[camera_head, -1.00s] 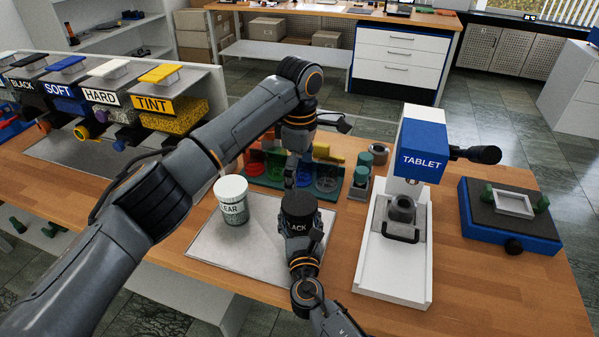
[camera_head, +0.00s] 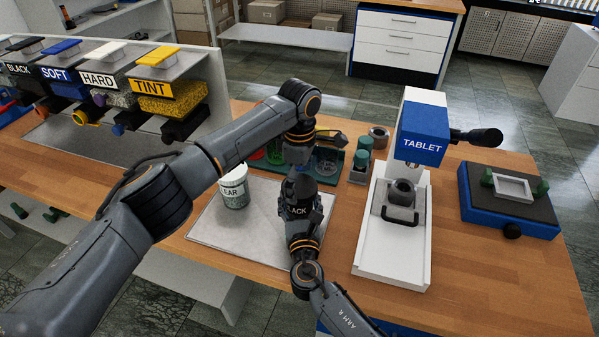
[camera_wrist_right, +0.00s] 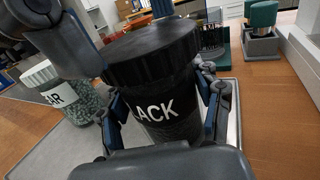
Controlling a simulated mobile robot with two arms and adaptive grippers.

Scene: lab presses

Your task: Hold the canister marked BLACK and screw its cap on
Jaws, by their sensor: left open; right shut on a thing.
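The BLACK canister (camera_head: 298,212) stands upright over the grey mat, with its label facing forward. My right gripper (camera_head: 300,222) is shut around its body; in the right wrist view the fingers press both sides of the canister (camera_wrist_right: 168,110). A black ribbed cap (camera_wrist_right: 150,50) sits on top of the canister; I cannot tell how tight it is. My left gripper (camera_head: 302,178) is open, pointing down right over the cap and hiding most of it in the head view. Part of my left gripper also shows at the top left of the right wrist view.
A white-capped canister (camera_head: 234,188) ending in "EAR" stands left on the grey mat (camera_head: 220,236). Behind are a green rack (camera_head: 330,171) and small green-topped pieces (camera_head: 362,160). The TABLET press (camera_head: 422,135) stands to the right, with a blue-based tray (camera_head: 510,205) beyond. Labelled dispensers (camera_head: 165,88) line the left.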

